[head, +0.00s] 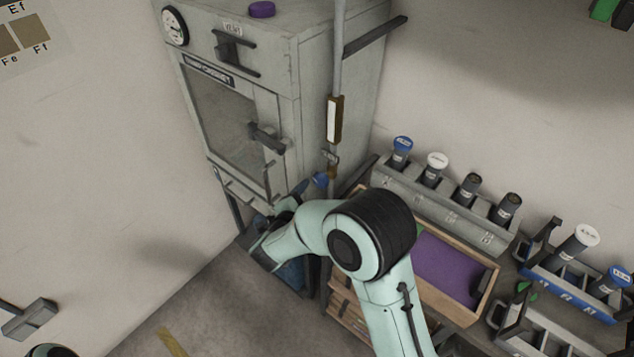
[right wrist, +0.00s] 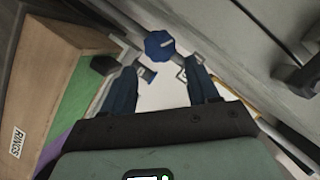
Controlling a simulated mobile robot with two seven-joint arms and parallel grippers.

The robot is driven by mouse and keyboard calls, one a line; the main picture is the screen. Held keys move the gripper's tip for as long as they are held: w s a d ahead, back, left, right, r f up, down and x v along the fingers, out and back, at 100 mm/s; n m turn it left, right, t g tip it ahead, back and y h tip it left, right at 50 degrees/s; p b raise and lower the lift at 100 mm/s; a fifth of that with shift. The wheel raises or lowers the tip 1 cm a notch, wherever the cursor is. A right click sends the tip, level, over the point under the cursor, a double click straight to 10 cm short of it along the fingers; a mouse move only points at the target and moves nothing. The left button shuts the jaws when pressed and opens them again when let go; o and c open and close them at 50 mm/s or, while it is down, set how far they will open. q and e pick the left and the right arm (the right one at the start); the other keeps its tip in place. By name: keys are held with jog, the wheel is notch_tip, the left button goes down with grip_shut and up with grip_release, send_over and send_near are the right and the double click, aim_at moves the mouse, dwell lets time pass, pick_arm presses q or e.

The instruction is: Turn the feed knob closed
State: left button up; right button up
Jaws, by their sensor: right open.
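The feed knob (head: 320,179) is a small blue knob on the vertical pipe beside the grey cabinet. In the right wrist view the blue knob (right wrist: 160,45) has scalloped edges and a short pale mark pointing toward the right. My right gripper (head: 297,190) is near the knob at the cabinet's lower right corner, mostly hidden behind my own arm in the head view. In the right wrist view its two blue fingers (right wrist: 162,68) are open and empty, with the knob just beyond and between their tips. No contact shows.
The grey cabinet (head: 345,75) with its door handle (head: 267,138) stands close by on the left. A wooden box with a purple panel (head: 447,267) and a grey rack (head: 450,212) of capped tubes stand to the right. A tag (head: 334,119) hangs on the pipe above the knob.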

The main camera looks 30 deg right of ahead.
aim_at(320, 183)
jog(key=x, duration=0.6)
jog(key=shift+p, duration=0.4)
